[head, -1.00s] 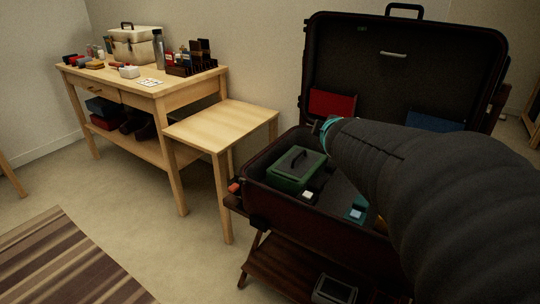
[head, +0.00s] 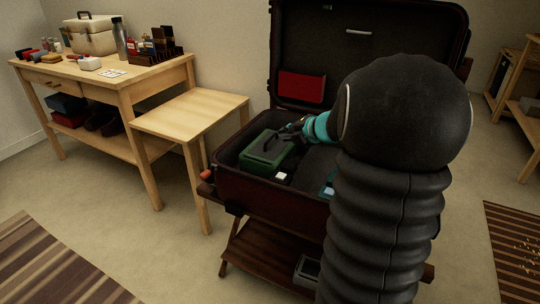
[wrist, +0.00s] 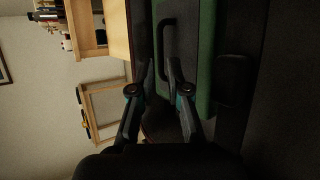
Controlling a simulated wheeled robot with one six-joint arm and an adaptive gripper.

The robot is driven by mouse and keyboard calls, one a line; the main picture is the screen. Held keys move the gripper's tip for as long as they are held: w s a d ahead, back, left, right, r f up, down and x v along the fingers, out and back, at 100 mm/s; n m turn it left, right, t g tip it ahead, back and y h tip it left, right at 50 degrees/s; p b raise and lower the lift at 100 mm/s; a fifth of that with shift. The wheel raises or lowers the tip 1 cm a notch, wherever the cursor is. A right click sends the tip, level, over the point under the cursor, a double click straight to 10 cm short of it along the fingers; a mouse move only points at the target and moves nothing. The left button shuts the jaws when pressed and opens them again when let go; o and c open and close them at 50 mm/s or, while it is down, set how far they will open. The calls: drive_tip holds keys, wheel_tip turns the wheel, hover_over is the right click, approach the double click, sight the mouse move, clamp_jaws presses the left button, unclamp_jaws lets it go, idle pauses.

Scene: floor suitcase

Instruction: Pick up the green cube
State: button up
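A green box (head: 262,157) with a dark handle on its lid sits in the left part of the open suitcase (head: 270,194). I see no separate green cube; the inside of the box is hidden. In the wrist view the green box (wrist: 204,50) is at the upper middle, with its dark handle (wrist: 162,36) just beyond my fingertips. My gripper (head: 290,130) is above the box's right side, near the handle. In the wrist view my gripper (wrist: 161,66) has its two fingers apart with a narrow gap. I cannot tell whether they touch the handle.
A small white block (head: 282,177) lies in front of the box, and a blue item (head: 328,187) is partly behind my arm. The suitcase's raised lid (head: 365,50) stands behind. A small wooden table (head: 190,115) and a workbench (head: 150,78) are at left.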

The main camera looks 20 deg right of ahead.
sight(274, 135)
drive_tip(key=shift+b+x, duration=0.4)
drive_tip(key=shift+x, duration=3.4)
clamp_jaws()
drive_tip(key=shift+r, duration=0.1)
